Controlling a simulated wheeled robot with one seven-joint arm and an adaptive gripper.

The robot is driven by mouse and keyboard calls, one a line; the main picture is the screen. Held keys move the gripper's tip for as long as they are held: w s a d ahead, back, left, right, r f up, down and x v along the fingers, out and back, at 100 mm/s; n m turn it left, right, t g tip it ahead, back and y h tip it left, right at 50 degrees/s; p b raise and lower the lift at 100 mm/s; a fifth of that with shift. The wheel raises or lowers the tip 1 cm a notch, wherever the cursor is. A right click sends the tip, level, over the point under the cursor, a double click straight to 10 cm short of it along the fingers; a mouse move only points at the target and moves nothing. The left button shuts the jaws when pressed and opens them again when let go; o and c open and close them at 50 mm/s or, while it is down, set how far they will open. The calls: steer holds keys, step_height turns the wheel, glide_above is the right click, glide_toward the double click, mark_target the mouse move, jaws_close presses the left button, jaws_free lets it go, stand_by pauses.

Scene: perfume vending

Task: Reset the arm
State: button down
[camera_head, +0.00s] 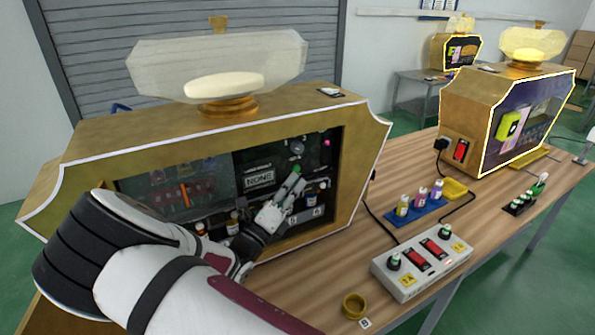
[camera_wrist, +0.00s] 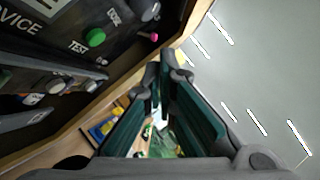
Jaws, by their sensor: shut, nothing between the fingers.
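My gripper (camera_head: 296,182) is at the front of the large gold perfume machine (camera_head: 110,140), close to its dark panel. In the wrist view my gripper (camera_wrist: 166,72) shows two dark green-lined fingers meeting at their tips with nothing held. A green button (camera_wrist: 95,37) marked TEST and a pink knob (camera_wrist: 148,37) are on the panel at upper left. The green button (camera_head: 296,169) also shows just beyond my fingertips in the head view. I cannot tell whether the fingers touch the panel.
A control box (camera_head: 423,265) with red switches and green-topped knobs stands on the wooden table (camera_head: 330,281). A brass ring (camera_head: 354,306), a blue tray (camera_head: 414,216) of small bottles and cables lie nearby. A second gold machine (camera_head: 470,100) stands at right.

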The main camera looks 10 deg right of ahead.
steer(key=s+d+r+m+g+y, duration=0.2)
steer(key=s+d+r+m+g, duration=0.1)
steer(key=s+d+m+g, duration=0.6)
steer(key=s+d+r+m+g+y, duration=0.2)
steer(key=s+d+m+g, duration=0.55)
steer(key=m, duration=0.45)
steer(key=s+a+r+m+t+y, duration=0.3)
steer(key=s+a+r+m+y, duration=0.1)
steer(key=s+m, duration=0.4)
steer(key=s+a+r+m+t+y, duration=0.3)
steer(key=s+a+r+m+y, duration=0.1)
steer(key=s+m+y, duration=0.3)
steer(key=s+r+m, duration=0.1)
steer(key=s+m, duration=0.1)
steer(key=s, duration=0.1)
steer(key=shift+s+a+r+y, duration=0.15)
steer(key=shift+s+r+y, duration=0.1)
steer(key=shift+r+y, duration=0.15)
